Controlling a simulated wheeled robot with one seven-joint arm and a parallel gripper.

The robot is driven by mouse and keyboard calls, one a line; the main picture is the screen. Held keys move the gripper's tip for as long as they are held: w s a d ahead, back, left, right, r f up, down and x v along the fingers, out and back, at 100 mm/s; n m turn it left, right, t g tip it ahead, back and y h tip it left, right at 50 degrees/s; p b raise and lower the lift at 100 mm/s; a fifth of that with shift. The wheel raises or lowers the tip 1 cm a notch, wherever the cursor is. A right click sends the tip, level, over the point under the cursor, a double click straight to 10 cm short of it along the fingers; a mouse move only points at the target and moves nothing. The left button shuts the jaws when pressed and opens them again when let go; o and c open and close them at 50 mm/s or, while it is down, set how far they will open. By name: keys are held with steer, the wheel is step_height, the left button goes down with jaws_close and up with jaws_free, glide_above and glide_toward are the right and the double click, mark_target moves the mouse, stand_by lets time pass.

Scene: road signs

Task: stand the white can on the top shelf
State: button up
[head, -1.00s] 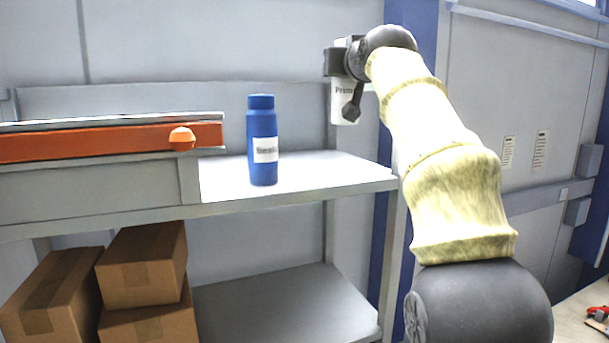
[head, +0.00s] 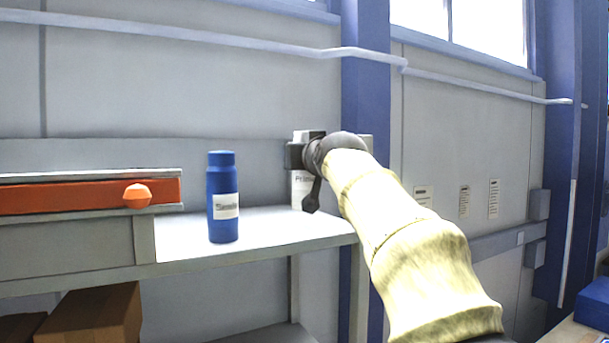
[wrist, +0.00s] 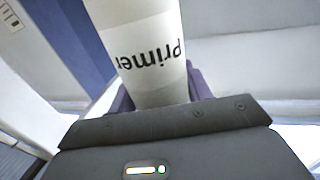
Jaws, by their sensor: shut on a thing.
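The white can (head: 301,190), marked "Primer", is upright in my gripper (head: 303,165) at the right end of the top shelf (head: 280,222). In the head view my gripper and wrist cover part of the can, and I cannot tell whether its base touches the shelf. In the wrist view the can (wrist: 148,55) fills the space between the jaws, with its label facing the camera. My gripper is shut on it.
A blue bottle (head: 223,200) stands on the top shelf left of the can. An orange-fronted unit (head: 75,195) takes up the shelf's left part. Cardboard boxes (head: 95,315) are below. The shelf between bottle and can is clear.

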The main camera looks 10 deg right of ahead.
mark_target(304, 174)
steer(key=shift+f, duration=1.8)
steer(key=o, duration=1.2)
steer(key=shift+f, duration=0.15)
steer(key=shift+o, duration=0.4)
steer(key=shift+w, duration=0.1)
